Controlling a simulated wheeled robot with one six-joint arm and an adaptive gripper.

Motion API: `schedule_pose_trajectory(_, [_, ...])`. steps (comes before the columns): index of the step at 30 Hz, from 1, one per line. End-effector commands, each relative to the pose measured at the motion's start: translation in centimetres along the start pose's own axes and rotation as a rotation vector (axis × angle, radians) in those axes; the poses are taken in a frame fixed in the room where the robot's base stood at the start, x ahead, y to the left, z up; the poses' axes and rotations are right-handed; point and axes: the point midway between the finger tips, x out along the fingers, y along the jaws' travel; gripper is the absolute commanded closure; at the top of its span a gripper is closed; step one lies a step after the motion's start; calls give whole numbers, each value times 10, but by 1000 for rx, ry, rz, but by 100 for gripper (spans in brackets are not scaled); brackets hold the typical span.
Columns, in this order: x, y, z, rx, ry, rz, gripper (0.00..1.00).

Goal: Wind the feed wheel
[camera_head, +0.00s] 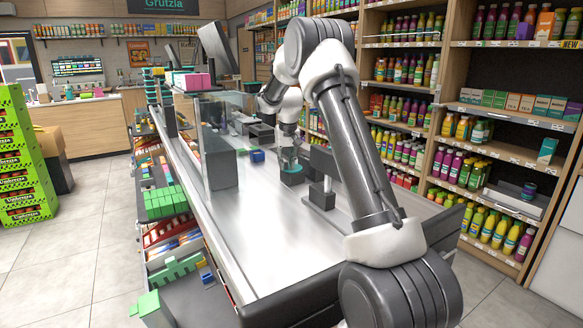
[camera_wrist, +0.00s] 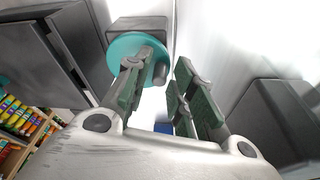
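A teal round wheel (camera_wrist: 122,46) shows in the wrist view, against a dark grey block (camera_wrist: 138,24). In the head view a teal round piece (camera_head: 291,175) sits low on the counter under my gripper (camera_head: 289,160). In the wrist view my gripper (camera_wrist: 165,82) is open, its two green-padded fingers apart with nothing held between them. The left finger overlaps the wheel and hides part of it. I cannot tell whether it touches.
The steel counter (camera_head: 262,240) is bare toward the front. A blue box (camera_head: 257,155) lies left of my gripper. A dark stand (camera_head: 322,192) is at the right, near my arm. A clear screen (camera_head: 213,130) stands along the left edge. Shelves (camera_head: 480,125) line the right side.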

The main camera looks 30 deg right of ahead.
Motion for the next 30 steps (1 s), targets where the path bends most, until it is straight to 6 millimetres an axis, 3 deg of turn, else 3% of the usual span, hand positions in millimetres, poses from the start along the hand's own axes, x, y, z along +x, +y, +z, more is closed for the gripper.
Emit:
schedule_pose_trajectory(5, [0,0,0,0,0,0,75])
schedule_pose_trajectory(10, [0,0,0,0,0,0,95])
schedule_pose_trajectory(30, [-4,10,14,0,-2,0,95])
